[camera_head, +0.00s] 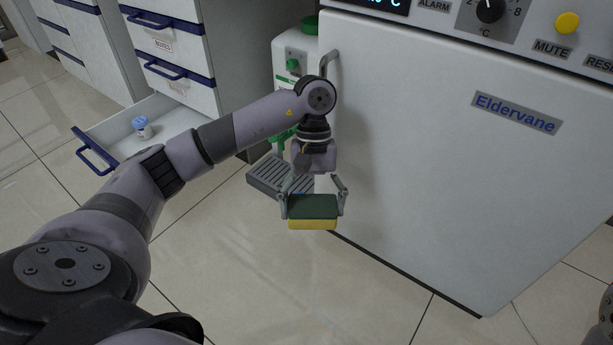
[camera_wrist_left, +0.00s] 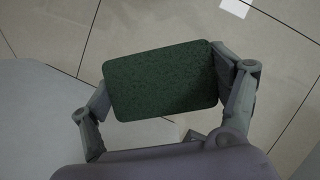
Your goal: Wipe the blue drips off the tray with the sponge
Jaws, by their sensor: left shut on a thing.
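The sponge (camera_head: 313,224) has a dark green top and a yellow underside. My left gripper (camera_head: 313,204) is shut on it, with one finger at each end, and holds it up in front of the tray. In the left wrist view, the green face of the sponge (camera_wrist_left: 160,80) sits between the two fingers, slightly tilted. The tray (camera_head: 268,177) is grey and slotted, at the foot of the white and green machine. My gripper and sponge hide its right part. A small blue patch shows by the gripper at the tray; most drips cannot be made out. My right gripper is out of view.
A large white cabinet (camera_head: 440,150) with a metal handle stands right beside the tray. The white and green machine (camera_head: 290,55) is behind it. An open drawer (camera_head: 118,150) holding a blue-capped jar (camera_head: 142,127) juts out at left. The tiled floor in front is clear.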

